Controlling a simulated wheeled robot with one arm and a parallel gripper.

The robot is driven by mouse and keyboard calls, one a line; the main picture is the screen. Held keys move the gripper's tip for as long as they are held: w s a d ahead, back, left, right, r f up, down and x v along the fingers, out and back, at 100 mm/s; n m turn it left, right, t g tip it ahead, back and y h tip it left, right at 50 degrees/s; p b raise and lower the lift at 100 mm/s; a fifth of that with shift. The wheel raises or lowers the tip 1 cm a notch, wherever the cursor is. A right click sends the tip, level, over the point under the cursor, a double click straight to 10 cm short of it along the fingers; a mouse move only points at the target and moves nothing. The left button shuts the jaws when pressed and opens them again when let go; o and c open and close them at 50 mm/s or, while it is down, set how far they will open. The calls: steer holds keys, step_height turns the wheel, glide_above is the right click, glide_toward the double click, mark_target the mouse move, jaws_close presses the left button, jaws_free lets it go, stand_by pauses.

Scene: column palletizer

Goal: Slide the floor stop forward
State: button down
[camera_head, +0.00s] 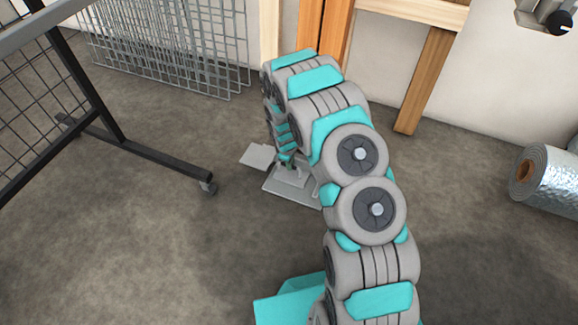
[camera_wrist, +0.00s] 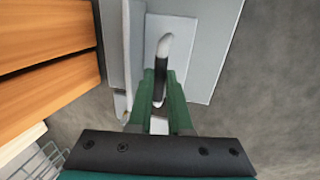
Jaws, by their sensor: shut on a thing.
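The floor stop (camera_head: 292,192) is a light grey flat plate on the floor with a small raised block, below the end of my arm in the head view. The wrist view shows its grey plate (camera_wrist: 208,60) with a smaller pale plate on it. A curved handle (camera_wrist: 166,46), whitish with a dark lower part, rises from it. My gripper (camera_wrist: 160,80) has green fingers shut on this handle. In the head view my gripper (camera_head: 287,160) is partly hidden by my arm, and the contact is hard to see there.
Another flat grey plate (camera_head: 257,156) lies just left of the stop. Orange-brown wooden posts (camera_head: 334,42) stand behind. A dark wheeled mesh rack (camera_head: 150,150) is at left, wire panels (camera_head: 170,45) lean on the wall, and a silver roll (camera_head: 550,180) lies at right. Floor in front is clear.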

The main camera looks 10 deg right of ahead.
steer(key=w+d, duration=0.1)
steer(key=w, duration=0.1)
steer(key=w+d+p, duration=0.1)
steer(key=w+d, duration=0.2)
steer(key=w, duration=0.2)
steer(key=shift+d+r+p, duration=0.1)
steer(key=shift+d+p, duration=0.2)
steer(key=shift+d, duration=0.05)
steer(key=c, duration=0.8)
jaws_free()
steer(key=shift+s+d, duration=0.1)
steer(key=shift+c, duration=0.2)
steer(key=shift+s, duration=0.1)
step_height(320, 180, up, 8)
steer(key=s, duration=0.1)
steer(key=shift+a+f+p, duration=0.2)
steer(key=shift+a+p, duration=0.1)
steer(key=shift+a, duration=0.15)
